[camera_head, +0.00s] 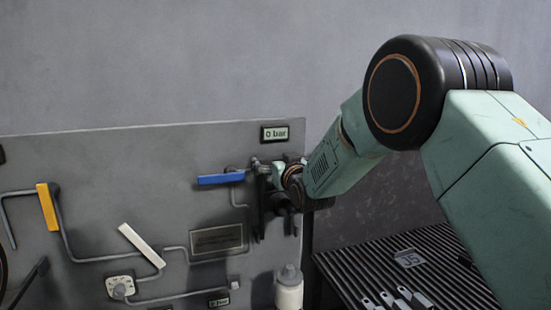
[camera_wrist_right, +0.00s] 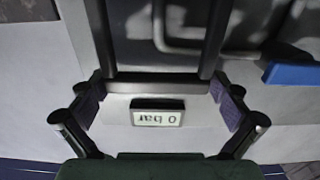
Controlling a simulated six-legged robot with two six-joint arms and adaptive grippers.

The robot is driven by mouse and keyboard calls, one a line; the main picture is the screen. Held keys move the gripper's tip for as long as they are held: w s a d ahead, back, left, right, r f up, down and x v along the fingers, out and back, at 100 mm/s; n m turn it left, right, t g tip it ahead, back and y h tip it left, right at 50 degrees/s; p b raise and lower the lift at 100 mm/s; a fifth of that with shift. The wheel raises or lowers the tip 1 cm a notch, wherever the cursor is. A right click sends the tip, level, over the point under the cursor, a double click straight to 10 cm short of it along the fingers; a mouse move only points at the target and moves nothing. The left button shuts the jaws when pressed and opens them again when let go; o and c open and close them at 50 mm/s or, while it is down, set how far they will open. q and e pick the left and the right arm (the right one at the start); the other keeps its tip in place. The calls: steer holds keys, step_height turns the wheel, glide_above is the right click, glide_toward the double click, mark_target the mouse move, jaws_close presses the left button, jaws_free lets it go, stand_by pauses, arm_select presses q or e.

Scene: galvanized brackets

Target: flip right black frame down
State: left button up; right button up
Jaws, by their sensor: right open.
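The right black frame (camera_wrist_right: 158,87) shows in the wrist view, which is upside down, as a dark U shape with two side bars and a crossbar. The crossbar is on the side toward the 0 bar display. In the head view it is mostly hidden at my gripper, with dark upright parts (camera_head: 262,212) below it. My right gripper (camera_head: 277,185) is at the panel, below the display. In the wrist view its fingers (camera_wrist_right: 160,104) are open, one on each side of the crossbar's ends; I cannot tell whether they touch it. My left gripper is not in view.
The 0 bar display (camera_head: 275,133) is just above. A blue lever (camera_head: 221,179) is close left of the gripper. A yellow handle (camera_head: 47,206) and white lever (camera_head: 141,245) are farther left. A white bottle (camera_head: 289,290) stands below. A ribbed bench (camera_head: 440,260) holds metal brackets (camera_head: 403,298).

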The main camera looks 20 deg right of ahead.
steer(key=shift+w+d, duration=0.1)
steer(key=shift+w, duration=0.05)
steer(key=shift+d, duration=0.15)
steer(key=shift+s+r, duration=0.25)
steer(key=shift+s, duration=0.2)
steer(key=shift+c, duration=0.6)
steer(key=shift+w+a+f, duration=0.15)
steer(key=shift+w+a, duration=0.05)
steer(key=shift+w, duration=0.05)
steer(key=c, duration=0.3)
steer(key=shift+d+f, duration=0.1)
steer(key=shift+f, duration=0.05)
steer(key=c, duration=0.9)
